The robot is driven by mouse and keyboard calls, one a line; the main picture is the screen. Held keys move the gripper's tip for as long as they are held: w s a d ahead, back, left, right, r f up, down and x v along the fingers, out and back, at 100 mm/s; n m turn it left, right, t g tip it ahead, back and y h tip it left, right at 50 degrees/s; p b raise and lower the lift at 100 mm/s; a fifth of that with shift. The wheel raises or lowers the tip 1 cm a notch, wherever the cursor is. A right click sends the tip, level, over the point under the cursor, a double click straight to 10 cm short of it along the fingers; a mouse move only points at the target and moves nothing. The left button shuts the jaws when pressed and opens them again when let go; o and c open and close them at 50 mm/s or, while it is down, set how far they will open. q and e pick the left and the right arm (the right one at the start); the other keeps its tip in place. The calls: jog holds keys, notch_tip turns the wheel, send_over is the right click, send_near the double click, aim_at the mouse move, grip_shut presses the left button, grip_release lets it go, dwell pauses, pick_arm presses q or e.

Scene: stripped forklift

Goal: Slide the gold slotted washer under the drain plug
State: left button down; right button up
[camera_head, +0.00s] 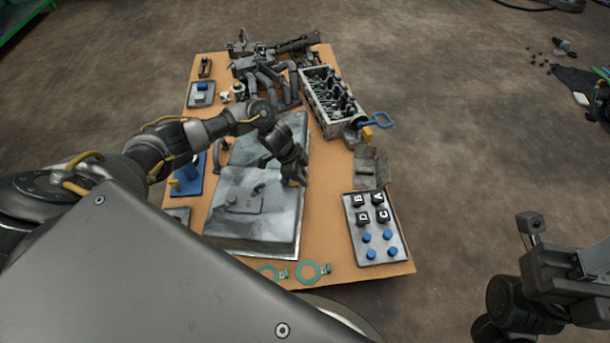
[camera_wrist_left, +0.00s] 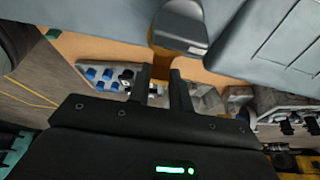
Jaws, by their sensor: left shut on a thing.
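My left gripper (camera_head: 295,182) is low over the right side of a grey metal pan (camera_head: 235,225). In the left wrist view, its two dark fingers (camera_wrist_left: 160,76) are shut on a flat brownish-gold piece, which looks like the gold slotted washer (camera_wrist_left: 161,62). Its slot cannot be made out. Just beyond the washer is a rounded grey block (camera_wrist_left: 182,27) on the pan's side; the washer's far end meets or passes behind it. I cannot pick out the drain plug for sure. My right gripper (camera_head: 588,265) is at the far right, off the table, its jaws unclear.
The brown table (camera_head: 335,200) also holds a cylinder head (camera_head: 330,100), a lettered tray with blue knobs (camera_head: 375,228), green ring gaskets (camera_head: 308,271), a blue stand (camera_head: 190,178) and metal linkages (camera_head: 265,75). A bare strip lies right of the pan.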

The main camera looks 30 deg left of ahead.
pick_arm(q)
jog(key=shift+s+a, duration=0.1)
jog(key=shift+a, duration=0.05)
jog(key=shift+s+a+p, duration=0.3)
jog(key=shift+a+p, duration=0.15)
jog(key=shift+a, duration=0.15)
jog(key=shift+a, duration=0.2)
dwell(0.5)
jog(key=shift+s+a+p, duration=0.25)
jog(key=shift+a+p, duration=0.1)
jog(key=shift+p, duration=0.05)
jog(key=c, duration=1.2)
grip_release()
